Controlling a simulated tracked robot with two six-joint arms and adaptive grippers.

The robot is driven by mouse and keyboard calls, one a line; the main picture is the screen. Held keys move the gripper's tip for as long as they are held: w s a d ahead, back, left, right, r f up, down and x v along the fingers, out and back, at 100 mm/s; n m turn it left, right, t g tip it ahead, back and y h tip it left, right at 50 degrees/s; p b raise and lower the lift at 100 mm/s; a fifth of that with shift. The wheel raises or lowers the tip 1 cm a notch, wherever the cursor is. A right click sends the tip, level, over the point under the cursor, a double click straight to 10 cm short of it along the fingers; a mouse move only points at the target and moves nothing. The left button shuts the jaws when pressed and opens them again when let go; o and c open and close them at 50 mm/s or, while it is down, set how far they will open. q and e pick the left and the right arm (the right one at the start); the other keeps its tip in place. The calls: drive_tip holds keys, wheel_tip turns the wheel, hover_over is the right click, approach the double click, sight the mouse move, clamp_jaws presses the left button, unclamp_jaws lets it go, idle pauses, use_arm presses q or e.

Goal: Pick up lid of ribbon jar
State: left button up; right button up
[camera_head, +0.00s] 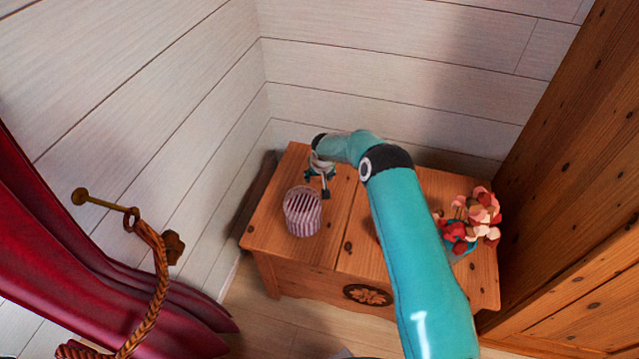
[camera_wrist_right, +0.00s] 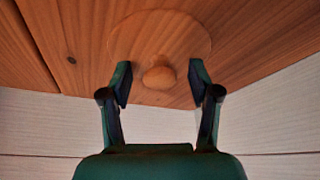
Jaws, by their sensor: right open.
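In the right wrist view, a round, flat wooden lid (camera_wrist_right: 190,38) with a round knob (camera_wrist_right: 159,73) lies on the wooden chest top. My right gripper (camera_wrist_right: 160,84) is open, with one finger on each side of the knob and a gap on both sides. In the head view my right gripper (camera_head: 320,184) points down over the left back part of the chest, and the lid is not clear there. A pink-and-white striped jar (camera_head: 303,212) stands on the chest, in front of the gripper. My left gripper is not in view.
The wooden chest (camera_head: 290,256) stands in a corner against white plank walls. A bunch of red and pink flowers (camera_head: 478,215) sits at its right end. A wooden cabinet (camera_head: 570,180) rises at right. A red curtain (camera_head: 60,250) with a braided tieback (camera_head: 157,270) hangs at left.

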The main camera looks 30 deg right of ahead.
drive_tip(key=shift+s, duration=0.1)
clamp_jaws()
idle(0.3)
